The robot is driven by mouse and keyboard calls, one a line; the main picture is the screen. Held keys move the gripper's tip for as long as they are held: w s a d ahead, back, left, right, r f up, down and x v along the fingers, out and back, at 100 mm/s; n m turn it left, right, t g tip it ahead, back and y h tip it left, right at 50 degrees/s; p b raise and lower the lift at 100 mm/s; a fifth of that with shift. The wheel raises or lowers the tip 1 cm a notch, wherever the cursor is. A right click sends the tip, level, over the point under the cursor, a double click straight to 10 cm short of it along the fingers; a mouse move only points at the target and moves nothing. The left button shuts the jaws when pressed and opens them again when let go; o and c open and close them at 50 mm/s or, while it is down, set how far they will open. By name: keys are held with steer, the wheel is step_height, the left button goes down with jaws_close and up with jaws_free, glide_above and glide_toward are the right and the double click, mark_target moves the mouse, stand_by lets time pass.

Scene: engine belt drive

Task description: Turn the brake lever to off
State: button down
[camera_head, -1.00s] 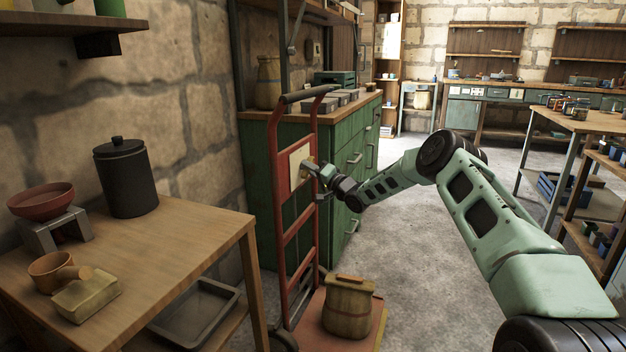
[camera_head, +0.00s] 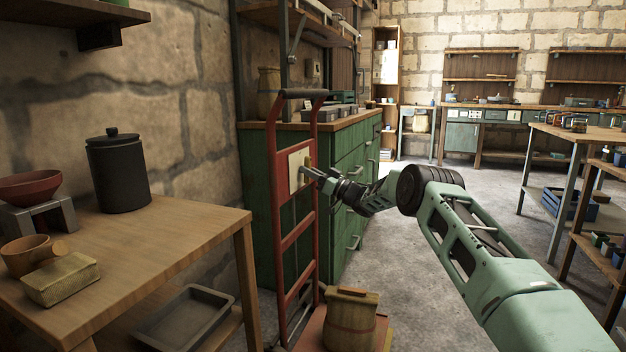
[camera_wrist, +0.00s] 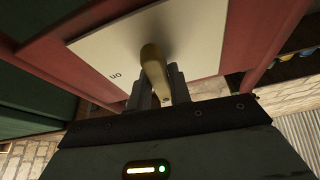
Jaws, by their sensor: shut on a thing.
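The brake lever (camera_wrist: 152,62) is a brass-coloured handle on a pale plate (camera_wrist: 203,42). The plate carries the word "on" near one corner; no other label is readable. In the head view the plate (camera_head: 295,170) is fixed to the upper part of the red hand truck (camera_head: 277,205). My gripper (camera_wrist: 160,96) is shut on the lever's end in the wrist view. In the head view my gripper (camera_head: 314,174) is at the plate's right side, and the lever is too small there to tell its angle clearly.
A sack-like container (camera_head: 350,325) stands on the truck's base. A wooden table (camera_head: 185,235) with a black canister (camera_head: 119,175) is at left. A green cabinet (camera_head: 350,165) stands behind the truck. Open floor (camera_head: 400,255) lies to the right.

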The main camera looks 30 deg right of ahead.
steer(key=shift+d+n+g+y+b, duration=0.1)
steer(key=shift+n+g+y+b, duration=0.25)
steer(key=shift+n+y, duration=0.4)
steer(key=shift+r+n, duration=0.1)
steer(key=shift+n, duration=0.25)
steer(key=shift+d, duration=0.1)
steer(key=c, duration=1.3)
jaws_free()
steer(key=p+v, duration=0.3)
steer(key=v, duration=1.4)
steer(key=shift+s+d+r+p, duration=0.1)
steer(key=shift+s+p, duration=0.1)
steer(key=shift+p, duration=0.15)
